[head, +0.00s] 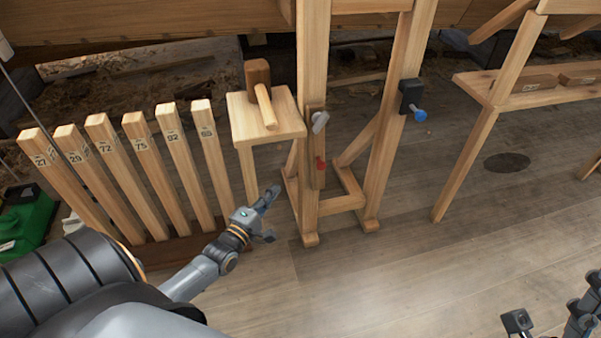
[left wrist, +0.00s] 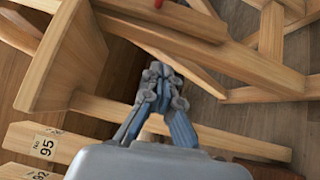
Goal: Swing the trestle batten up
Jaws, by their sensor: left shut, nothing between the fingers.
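The trestle (head: 314,70) stands upright in the middle of the head view. A short, darker batten (head: 314,135) lies upright along its near post, with a grey catch (head: 320,122) near its top and a red piece (head: 320,164) near its lower end. The batten's lower part also shows at the top of the left wrist view (left wrist: 185,18). My left gripper (head: 272,192) is shut and empty, left of the post and below the batten's red end, apart from it. Its closed fingers show in the left wrist view (left wrist: 160,75). My right gripper (head: 545,320) is partly cut off at the bottom right.
A small stand (head: 290,110) with a wooden mallet (head: 259,75) is left of the trestle. Several numbered stakes (head: 150,165) stand in a rack further left. A blue knob (head: 419,115) sticks out from the other post. The floor (head: 400,270) at front right is clear.

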